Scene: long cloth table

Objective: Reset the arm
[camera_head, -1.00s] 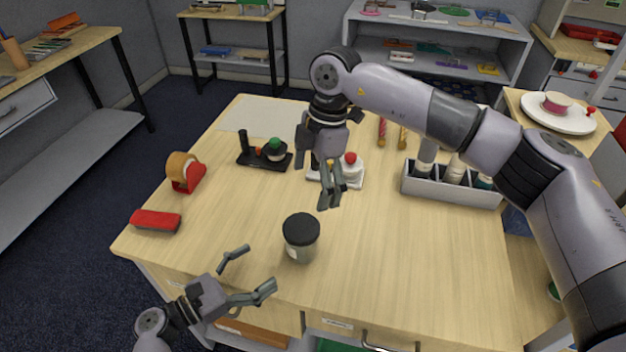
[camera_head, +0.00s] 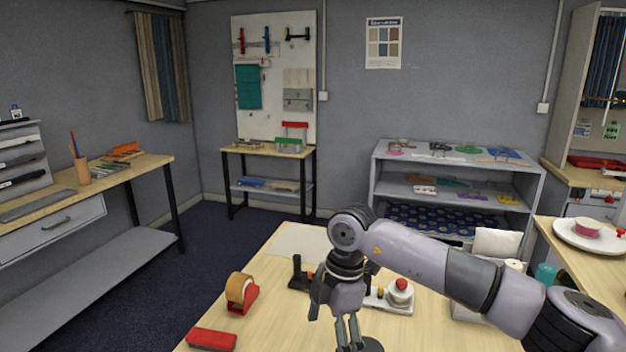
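My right arm comes in from the right and bends at its wrist over the table. My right gripper (camera_head: 348,336) points down at the bottom of the camera_head view, with its fingertips near the frame edge. Its fingers look close together, but I see them nearly side-on and cannot tell whether they are shut. No object shows between them. The dark lid of a jar (camera_head: 373,345) shows just right of the fingertips; the rest of the jar is cut off. My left gripper is out of the frame.
On the table (camera_head: 270,325) are a red tape dispenser (camera_head: 241,292), a red block-like item (camera_head: 211,339) and a white device with a red knob (camera_head: 400,292). A grey divided bin is partly behind my arm. A shelf (camera_head: 455,170) stands behind; side tables flank left and right.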

